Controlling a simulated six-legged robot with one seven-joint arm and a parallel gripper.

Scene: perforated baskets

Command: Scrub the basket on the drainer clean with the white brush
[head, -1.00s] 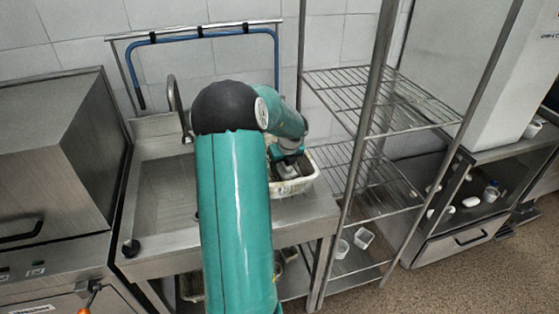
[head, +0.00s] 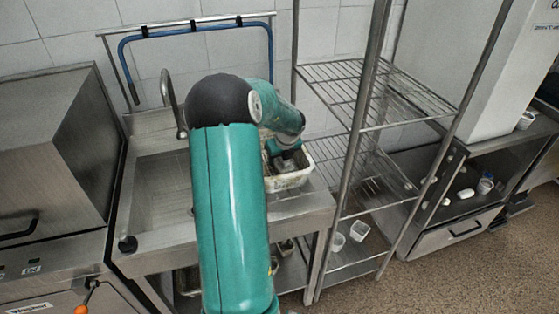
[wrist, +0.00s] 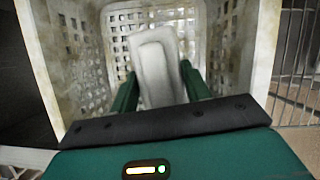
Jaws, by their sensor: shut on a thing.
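The perforated basket (head: 298,177) is off-white and stands on the steel drainer right of the sink. In the wrist view the basket (wrist: 88,65) fills the picture, with brown stains on its walls and rim. The white brush (wrist: 157,65) shows as a pale block inside the basket, between the green fingers of my gripper (wrist: 160,90). My gripper is shut on the brush and reaches down into the basket. The brush's underside is hidden, so I cannot tell whether it touches the basket floor.
The sink (head: 165,190) with its tap (head: 170,100) lies left of the basket. A wire shelf rack (head: 365,140) stands close on the right, its post near the drainer. Small white containers (head: 359,231) sit on its low shelf. A steel machine (head: 55,150) stands at left.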

